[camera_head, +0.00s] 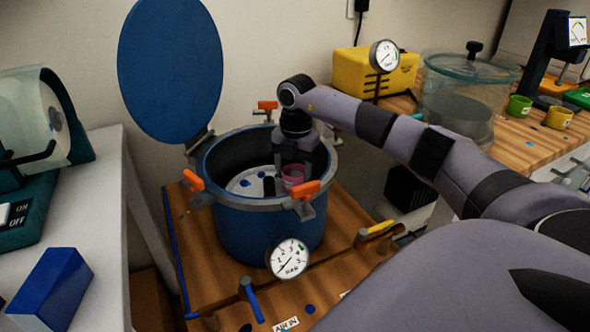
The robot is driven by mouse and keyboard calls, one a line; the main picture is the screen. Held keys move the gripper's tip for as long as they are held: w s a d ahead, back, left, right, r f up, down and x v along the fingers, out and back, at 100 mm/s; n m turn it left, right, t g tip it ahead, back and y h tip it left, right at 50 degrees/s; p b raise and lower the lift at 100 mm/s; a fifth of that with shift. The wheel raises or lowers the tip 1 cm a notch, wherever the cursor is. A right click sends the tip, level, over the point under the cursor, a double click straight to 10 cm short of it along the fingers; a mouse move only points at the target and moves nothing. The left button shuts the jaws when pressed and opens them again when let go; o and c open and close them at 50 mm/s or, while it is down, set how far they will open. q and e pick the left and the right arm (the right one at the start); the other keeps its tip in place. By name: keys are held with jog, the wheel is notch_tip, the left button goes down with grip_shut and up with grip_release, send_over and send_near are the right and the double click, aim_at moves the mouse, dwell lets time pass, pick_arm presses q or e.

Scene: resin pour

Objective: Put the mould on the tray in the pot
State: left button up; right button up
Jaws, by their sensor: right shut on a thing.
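The blue pot (262,232) stands on a low wooden bench with its round blue lid (171,70) swung up at the back left. My right gripper (292,172) reaches down inside the pot's mouth from above. It is shut on a small pink mould (294,171), which sits inside the rim, right of the pot's middle. A pale, blue-spotted round surface (248,182) shows inside the pot beside the mould. I cannot tell whether the mould touches it. My left gripper is not in view.
Orange clamps (306,190) stand around the pot's rim, and a pressure gauge (289,258) is on its front. A glass chamber (464,95), a yellow machine (374,72) and cups (519,107) stand on the right bench. A blue block (48,288) lies at left.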

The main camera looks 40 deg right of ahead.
jog(key=shift+f, duration=0.55)
